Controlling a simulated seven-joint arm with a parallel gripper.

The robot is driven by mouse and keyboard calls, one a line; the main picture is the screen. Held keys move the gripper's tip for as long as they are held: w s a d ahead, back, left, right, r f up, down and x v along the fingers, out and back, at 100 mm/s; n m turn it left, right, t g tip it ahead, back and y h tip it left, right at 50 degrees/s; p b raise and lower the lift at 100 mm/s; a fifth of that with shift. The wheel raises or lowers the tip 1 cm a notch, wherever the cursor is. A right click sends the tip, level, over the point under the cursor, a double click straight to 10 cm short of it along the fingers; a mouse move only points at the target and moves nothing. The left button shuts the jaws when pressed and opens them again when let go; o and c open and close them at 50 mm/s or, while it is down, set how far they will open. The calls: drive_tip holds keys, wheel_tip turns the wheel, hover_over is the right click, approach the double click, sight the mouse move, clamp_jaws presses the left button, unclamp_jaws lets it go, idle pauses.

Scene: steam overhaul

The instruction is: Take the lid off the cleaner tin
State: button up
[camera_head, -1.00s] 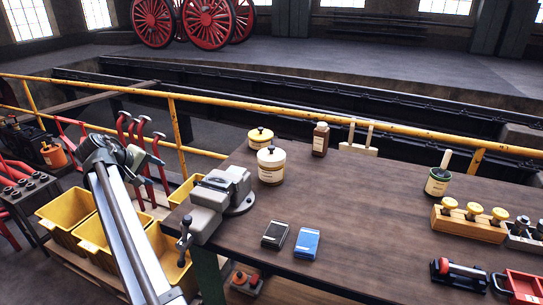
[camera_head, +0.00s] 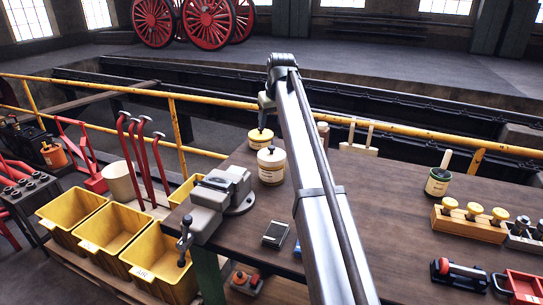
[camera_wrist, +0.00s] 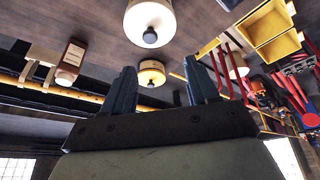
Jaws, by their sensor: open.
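Two round labelled tins with dark-knobbed lids stand near the bench's back edge. The front cream tin (camera_head: 271,168) has a white lid; the wrist view shows it (camera_wrist: 150,12) at the top. The back tin (camera_head: 258,145) has a yellow lid; the wrist view shows it (camera_wrist: 151,68) between my fingers in the picture. Both lids are on. The labels are too small to read, so I cannot tell which is the cleaner tin. My gripper (camera_wrist: 160,67) is open and empty. In the head view it hangs near the back tin, partly hidden by my arm.
A vise (camera_head: 222,188) is bolted at the bench's left corner. A brown bottle (camera_head: 323,130) stands right of the tins, partly behind my arm. A dark block (camera_head: 276,234) lies in front. A yellow railing (camera_head: 220,102) runs behind the bench.

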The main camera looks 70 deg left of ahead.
drive_tip(key=w, duration=0.2)
hover_over(272, 147)
drive_tip(key=d, duration=0.2)
drive_tip(key=f, duration=0.7)
drive_tip(key=shift+s+d+f, duration=0.2)
drive_tip(key=shift+x, duration=2.55)
clamp_jaws()
drive_tip(key=shift+w+r, duration=0.1)
